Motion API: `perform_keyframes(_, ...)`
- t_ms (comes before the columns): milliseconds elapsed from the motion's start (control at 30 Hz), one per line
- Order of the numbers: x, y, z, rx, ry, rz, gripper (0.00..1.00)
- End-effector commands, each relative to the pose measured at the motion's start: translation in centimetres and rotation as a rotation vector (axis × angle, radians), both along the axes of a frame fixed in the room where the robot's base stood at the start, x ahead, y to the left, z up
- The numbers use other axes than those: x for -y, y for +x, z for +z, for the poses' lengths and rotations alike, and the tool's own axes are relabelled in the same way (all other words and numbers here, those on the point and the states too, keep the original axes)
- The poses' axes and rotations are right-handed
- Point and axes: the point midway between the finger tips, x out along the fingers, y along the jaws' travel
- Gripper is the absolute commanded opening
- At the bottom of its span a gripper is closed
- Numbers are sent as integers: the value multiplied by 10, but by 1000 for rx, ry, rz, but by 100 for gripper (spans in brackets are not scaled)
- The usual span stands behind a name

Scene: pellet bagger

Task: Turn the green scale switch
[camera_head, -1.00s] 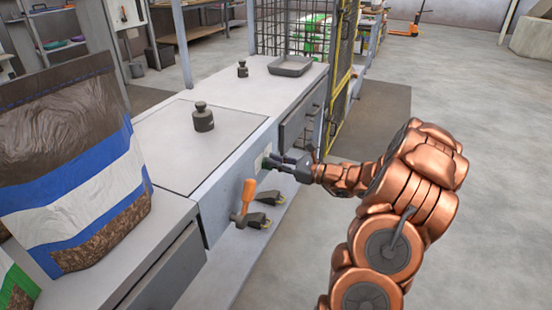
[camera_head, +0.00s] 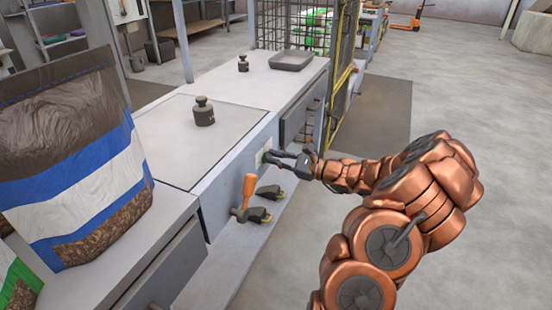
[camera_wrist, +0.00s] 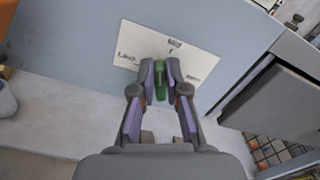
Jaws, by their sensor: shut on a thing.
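The green scale switch (camera_wrist: 161,82) sits on a white label plate (camera_wrist: 205,62) on the blue-grey front of the scale bench. In the wrist view my gripper (camera_wrist: 161,80) has its two fingers closed on either side of the switch, touching it. In the head view my gripper (camera_head: 268,156) reaches the bench front from the right, and its fingers mostly hide the switch. The plate (camera_head: 263,151) shows only in part there.
An orange-handled tool (camera_head: 247,193) and black clips (camera_head: 268,192) are left of and below my gripper. Dark weights (camera_head: 203,112) and a grey tray (camera_head: 291,60) stand on the bench top. A large bag (camera_head: 70,160) stands at left. Floor to the right is clear.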

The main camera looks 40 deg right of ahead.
Motion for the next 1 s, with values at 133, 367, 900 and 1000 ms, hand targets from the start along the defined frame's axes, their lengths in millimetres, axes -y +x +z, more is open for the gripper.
perform_keyframes(133, -1, 0, -1, 36, -55, 0, 0)
perform_keyframes(367, -1, -1, -2, 70, -118, -1, 0)
perform_keyframes(900, -2, -2, -3, 84, -144, 0, 0)
perform_keyframes(1000, -2, -2, -3, 85, -144, 1, 19)
